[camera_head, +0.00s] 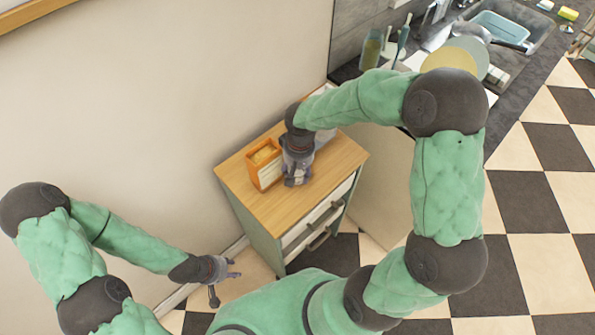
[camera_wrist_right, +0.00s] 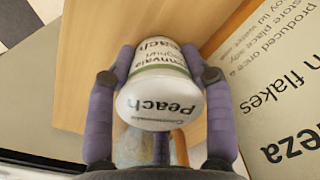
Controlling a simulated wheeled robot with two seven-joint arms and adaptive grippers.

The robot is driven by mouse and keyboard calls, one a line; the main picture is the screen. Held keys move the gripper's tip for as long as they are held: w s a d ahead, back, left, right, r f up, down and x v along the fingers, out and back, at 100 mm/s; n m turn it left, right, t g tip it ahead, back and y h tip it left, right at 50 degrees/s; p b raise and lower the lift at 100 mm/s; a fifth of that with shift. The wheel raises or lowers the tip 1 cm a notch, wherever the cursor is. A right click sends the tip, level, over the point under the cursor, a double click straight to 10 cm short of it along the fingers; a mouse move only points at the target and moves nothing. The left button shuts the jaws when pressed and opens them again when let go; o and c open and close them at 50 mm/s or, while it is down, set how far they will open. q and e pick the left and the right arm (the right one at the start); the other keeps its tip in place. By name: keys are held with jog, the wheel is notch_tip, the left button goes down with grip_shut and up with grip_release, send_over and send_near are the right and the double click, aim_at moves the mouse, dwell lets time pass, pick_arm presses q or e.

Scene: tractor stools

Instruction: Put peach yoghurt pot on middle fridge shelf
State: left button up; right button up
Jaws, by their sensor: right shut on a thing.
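The peach yoghurt pot (camera_wrist_right: 160,85) is white with dark "Peach" lettering and fills the middle of the right wrist view. My right gripper (camera_wrist_right: 158,75) is shut on it, one finger on each side. I cannot tell whether the pot touches the cabinet top. My left gripper (camera_head: 224,274) hangs low at the left, away from the cabinet, with its fingers apart and empty. No fridge shelf is recognisable in either view.
An orange box (camera_head: 264,163) stands on the cabinet just left of my right gripper. A box with printed lettering (camera_wrist_right: 272,105) is close on the right in the wrist view. A dark counter with dishes and a sink (camera_head: 515,30) is at the back right. Checkered floor at the right is clear.

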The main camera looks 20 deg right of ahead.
jog(key=shift+r, duration=0.1)
jog(key=o, duration=1.3)
jog(key=shift+f, duration=0.2)
jog(key=shift+c, duration=0.2)
jog(key=shift+r, duration=0.6)
jog(key=r+p, duration=0.1)
jog(key=r, duration=0.2)
jog(key=r+p, duration=0.1)
jog(key=r, duration=0.3)
jog(key=r+p, duration=0.1)
jog(key=r, duration=0.3)
jog(key=shift+d+r, duration=0.1)
jog(key=shift+d, duration=0.15)
